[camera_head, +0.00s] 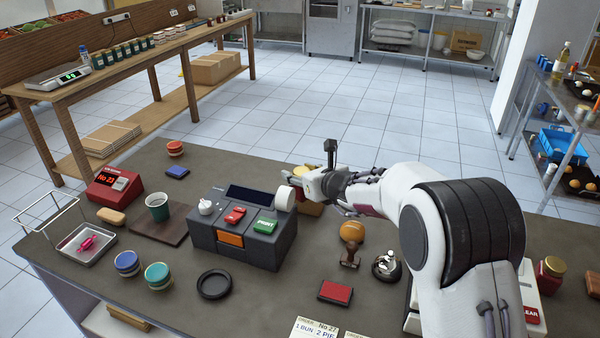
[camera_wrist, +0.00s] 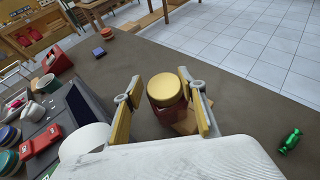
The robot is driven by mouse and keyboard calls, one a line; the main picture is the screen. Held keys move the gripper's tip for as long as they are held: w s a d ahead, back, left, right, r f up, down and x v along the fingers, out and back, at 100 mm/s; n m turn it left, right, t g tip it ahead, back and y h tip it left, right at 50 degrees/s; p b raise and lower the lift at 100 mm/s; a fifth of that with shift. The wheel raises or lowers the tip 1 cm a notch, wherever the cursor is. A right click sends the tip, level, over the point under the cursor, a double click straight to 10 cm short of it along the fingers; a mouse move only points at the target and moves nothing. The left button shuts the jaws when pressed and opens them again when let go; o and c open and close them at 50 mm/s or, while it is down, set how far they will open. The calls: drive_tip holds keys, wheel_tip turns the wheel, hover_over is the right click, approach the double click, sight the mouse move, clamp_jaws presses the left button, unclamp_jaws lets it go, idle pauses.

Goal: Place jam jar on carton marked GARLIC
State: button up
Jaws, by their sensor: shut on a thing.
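A jam jar with a gold lid (camera_wrist: 168,90) and a dark red body is between the yellow-padded fingers of my gripper (camera_wrist: 161,100) in the wrist view. My gripper is shut on it, and the jar looks upright. In the head view, my gripper (camera_head: 318,182) is behind the dark grey console, with the jar's yellow lid (camera_head: 303,171) just showing. A brown carton (camera_head: 311,208) shows below my gripper, and part of it also shows below the jar in the wrist view (camera_wrist: 187,126). Its marking is hidden. I cannot tell whether jar and carton touch.
The dark console (camera_head: 240,228) with a paper roll stands close left of my gripper. An orange-brown round thing (camera_head: 352,231), a stamp (camera_head: 350,254) and a bell (camera_head: 387,265) stand nearer. Another gold-lidded jar (camera_head: 551,275) is far right. A green object (camera_wrist: 290,141) lies right of the carton.

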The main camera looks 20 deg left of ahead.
drive_tip(key=o, duration=1.4)
drive_tip(key=shift+f, duration=0.1)
drive_tip(key=shift+r, duration=0.2)
drive_tip(key=shift+s+d+r, duration=0.1)
drive_tip(key=shift+s+d, duration=0.1)
drive_tip(key=shift+v, duration=1.3)
drive_tip(key=shift+a+r, duration=0.1)
drive_tip(key=shift+r, duration=3.35)
